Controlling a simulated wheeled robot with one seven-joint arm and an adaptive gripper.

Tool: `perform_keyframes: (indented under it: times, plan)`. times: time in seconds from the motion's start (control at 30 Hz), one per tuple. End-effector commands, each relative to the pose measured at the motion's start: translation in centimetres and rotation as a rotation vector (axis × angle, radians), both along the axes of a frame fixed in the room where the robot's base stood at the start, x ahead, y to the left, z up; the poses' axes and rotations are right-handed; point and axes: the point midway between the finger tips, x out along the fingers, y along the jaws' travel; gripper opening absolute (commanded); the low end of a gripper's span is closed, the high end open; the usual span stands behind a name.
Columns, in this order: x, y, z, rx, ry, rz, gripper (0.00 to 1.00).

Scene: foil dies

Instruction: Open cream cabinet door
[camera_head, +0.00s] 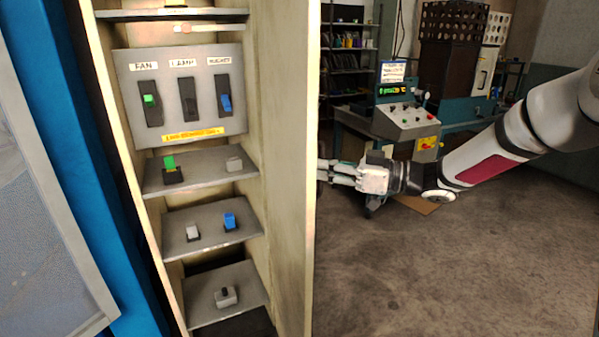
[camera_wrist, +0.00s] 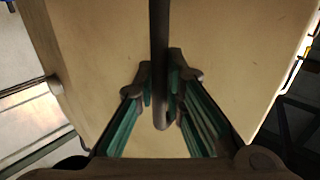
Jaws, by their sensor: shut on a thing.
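The cream cabinet door (camera_head: 290,150) stands swung open at the right of the cabinet in the head view, with its inner face showing. My gripper (camera_head: 326,172) is at the door's right edge, on its outer side. In the wrist view the door's cream face (camera_wrist: 220,50) fills most of the picture. A dark upright bar handle (camera_wrist: 158,45) runs down its middle. My gripper's fingers (camera_wrist: 162,88) close around the handle's lower part. The handle is hidden behind the door in the head view.
The open cabinet holds a switch panel (camera_head: 183,95) and grey shelves (camera_head: 205,180) with small switches. A blue frame (camera_head: 60,150) stands to the left. A control console (camera_head: 405,120) stands behind my arm. Bare floor (camera_head: 450,270) lies clear at the right.

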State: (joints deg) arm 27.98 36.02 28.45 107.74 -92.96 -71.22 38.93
Motion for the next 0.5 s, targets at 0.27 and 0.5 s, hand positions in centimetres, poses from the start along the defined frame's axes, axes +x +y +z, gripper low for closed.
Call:
perform_keyframes:
  times: [0.27,0.5]
  plan:
    - [2.3,-2.8,0.0,0.005,-0.003,0.102,0.00]
    - [3.0,-3.7,0.2,0.005,-0.003,0.145,0.00]
